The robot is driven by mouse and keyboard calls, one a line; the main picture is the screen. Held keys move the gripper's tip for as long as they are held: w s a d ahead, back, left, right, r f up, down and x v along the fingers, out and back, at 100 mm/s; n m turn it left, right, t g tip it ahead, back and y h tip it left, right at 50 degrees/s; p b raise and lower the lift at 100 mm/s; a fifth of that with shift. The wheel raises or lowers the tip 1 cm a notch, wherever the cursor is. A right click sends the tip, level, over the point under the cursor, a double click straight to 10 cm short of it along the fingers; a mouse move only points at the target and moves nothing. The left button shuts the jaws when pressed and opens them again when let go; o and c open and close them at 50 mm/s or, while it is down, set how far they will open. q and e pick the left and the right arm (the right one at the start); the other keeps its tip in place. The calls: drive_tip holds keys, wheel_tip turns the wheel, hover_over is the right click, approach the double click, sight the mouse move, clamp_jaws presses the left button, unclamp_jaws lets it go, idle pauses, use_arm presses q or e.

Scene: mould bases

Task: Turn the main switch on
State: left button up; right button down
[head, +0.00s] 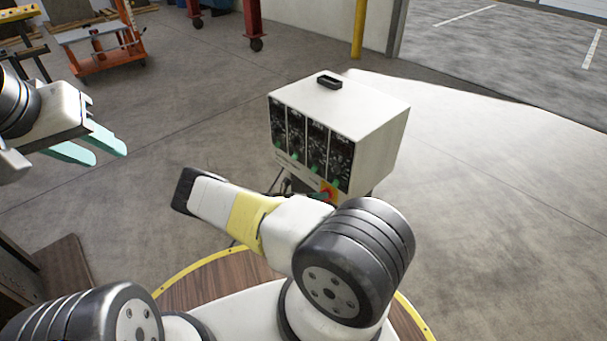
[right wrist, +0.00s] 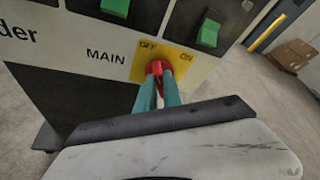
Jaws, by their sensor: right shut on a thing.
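The main switch is a red knob (right wrist: 156,67) on a yellow plate (right wrist: 178,64) labelled OFF on the left and ON on the right, with MAIN printed beside it. The plate also shows low on the front of the white control box (head: 375,128) in the head view. My right gripper (right wrist: 158,80) is shut on the red knob, its teal fingers on either side. The fingers hide part of the knob, so I cannot tell which label it points to. My left gripper (head: 111,157) is open and empty, far to the left of the box.
Green rocker switches (right wrist: 209,33) sit above the yellow plate. A black handle (head: 329,82) is on top of the box. An orange cart (head: 105,50) stands at the back left. The floor between the left gripper and the box is clear.

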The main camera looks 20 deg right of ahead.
drive_tip(key=shift+s+d+f+m+t+y, duration=0.1)
drive_tip(key=shift+s+m+t+y, duration=0.25)
drive_tip(key=shift+m+t, duration=1.1)
drive_tip(key=shift+s+d+r+m+t+y, duration=0.1)
drive_tip(key=shift+m+t+y, duration=0.55)
drive_tip(key=shift+m, duration=1.35)
drive_tip(key=shift+s+d+f+m+t+y, duration=0.1)
drive_tip(key=shift+s+m+t+y, duration=0.15)
drive_tip(key=shift+m+t, duration=1.3)
drive_tip(key=shift+m, duration=0.3)
drive_tip(key=c, duration=1.5)
unclamp_jaws()
drive_tip(key=v, duration=0.8)
drive_tip(key=shift+w, duration=0.15)
